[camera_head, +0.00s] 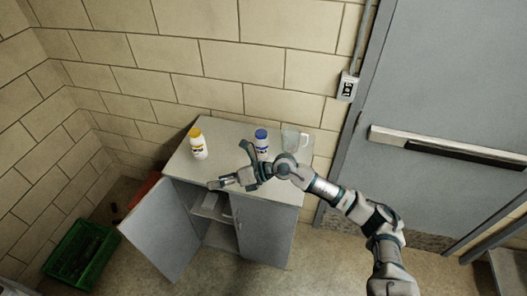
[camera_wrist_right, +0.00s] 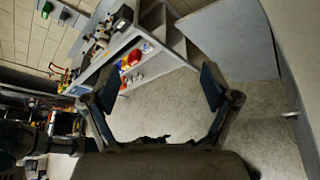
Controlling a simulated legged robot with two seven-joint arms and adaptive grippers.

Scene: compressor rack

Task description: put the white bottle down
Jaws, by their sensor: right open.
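A white bottle with a yellow cap (camera_head: 198,148) stands upright on the left part of the cabinet top (camera_head: 228,131). A second white bottle with a blue cap (camera_head: 261,138) stands upright farther right, its lower part partly hidden by my right arm. My right gripper (camera_head: 229,166) is open and empty at the front of the cabinet top, between and in front of the two bottles. Its spread fingers also show in the right wrist view (camera_wrist_right: 160,88), with nothing between them but floor behind. My left gripper is not in view.
A clear pitcher (camera_head: 292,138) stands right of the blue-capped bottle. The cabinet's left door (camera_head: 161,231) hangs open, showing a shelf. A green crate (camera_head: 82,254) is on the floor at left; a grey door (camera_head: 440,110) is at right.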

